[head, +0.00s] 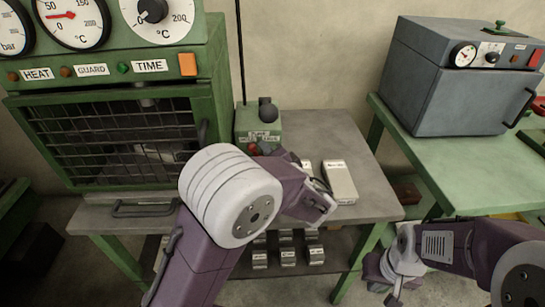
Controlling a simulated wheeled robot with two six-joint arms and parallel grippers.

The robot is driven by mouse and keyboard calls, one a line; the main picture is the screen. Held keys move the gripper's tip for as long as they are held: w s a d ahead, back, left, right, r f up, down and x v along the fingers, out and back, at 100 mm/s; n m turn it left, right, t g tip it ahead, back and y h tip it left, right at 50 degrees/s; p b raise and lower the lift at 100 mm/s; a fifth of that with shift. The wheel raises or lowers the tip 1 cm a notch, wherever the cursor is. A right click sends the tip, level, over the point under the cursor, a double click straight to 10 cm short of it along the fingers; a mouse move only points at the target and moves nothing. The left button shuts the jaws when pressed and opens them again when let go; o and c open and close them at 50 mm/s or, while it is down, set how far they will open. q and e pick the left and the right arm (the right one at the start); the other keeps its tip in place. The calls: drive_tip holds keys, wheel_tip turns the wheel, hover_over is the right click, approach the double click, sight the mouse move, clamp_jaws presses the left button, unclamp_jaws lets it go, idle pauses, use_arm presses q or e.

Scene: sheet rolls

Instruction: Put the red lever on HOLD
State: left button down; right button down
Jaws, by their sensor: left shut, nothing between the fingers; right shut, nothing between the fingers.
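A small green box (244,122) stands on the grey table beside the big green press. I cannot make out a HOLD mark or the lever's position. My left gripper (322,207) is shut and empty, over the table's front, right of and nearer than the box. My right gripper (393,294) is shut and empty, low in front of the green bench.
The caged press (205,70) with dials fills the left. A pale box (340,182) lies on the grey table (350,137) near my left gripper. Several weights (288,257) sit on the lower shelf. A grey oven (455,95) stands on the green bench (440,160).

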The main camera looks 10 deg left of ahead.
use_arm(q)
drive_tip(key=shift+w+a+f, duration=0.15)
drive_tip(key=shift+w+a, duration=0.2)
drive_tip(key=shift+w, duration=0.1)
drive_tip(key=b, duration=0.2)
drive_tip(key=a+n+b, duration=0.1)
drive_tip(key=b, duration=0.2)
drive_tip(key=shift+s+a+f+n+h, duration=0.2)
drive_tip(key=shift+s+f+n+h, duration=0.1)
drive_tip(key=shift+h, duration=0.1)
drive_tip(key=shift+a+r+n+g+b, duration=0.15)
drive_tip(key=shift+r+n+g+b, duration=0.15)
drive_tip(key=shift+b, duration=0.1)
drive_tip(key=shift+r, duration=0.1)
